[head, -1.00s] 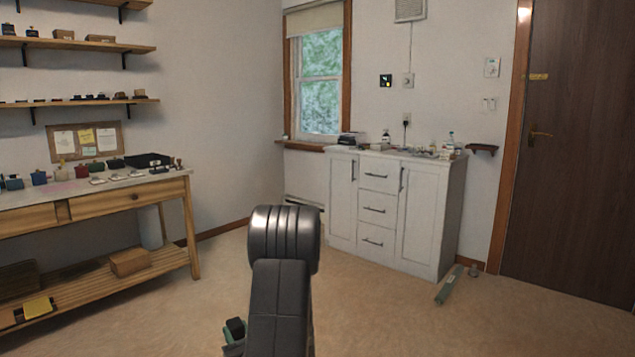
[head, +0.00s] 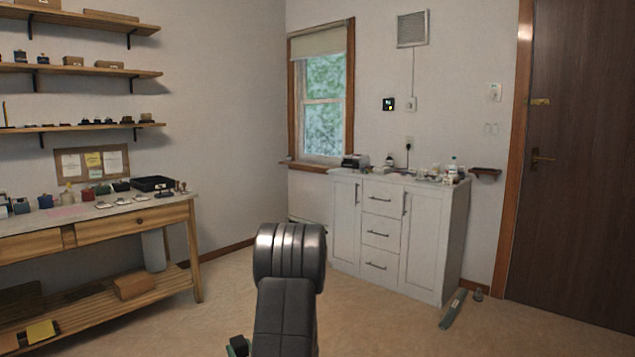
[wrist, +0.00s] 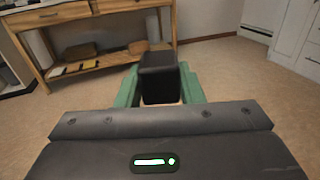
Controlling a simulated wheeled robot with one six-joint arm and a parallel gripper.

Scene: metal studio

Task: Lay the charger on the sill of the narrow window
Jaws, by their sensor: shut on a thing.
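The charger (wrist: 160,76) is a black, box-like block in the wrist view. My gripper (wrist: 158,88) is shut on it, with a green finger on either side. In the head view only a small green part of my gripper shows at the bottom edge, and my arm hides the charger.
The white cabinet (head: 382,235) stands below and right of the window, with several items on top. A green roll (head: 453,308) lies on the floor by it. A wooden workbench (head: 125,222) stands at left. Open floor lies between my arm and the window wall.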

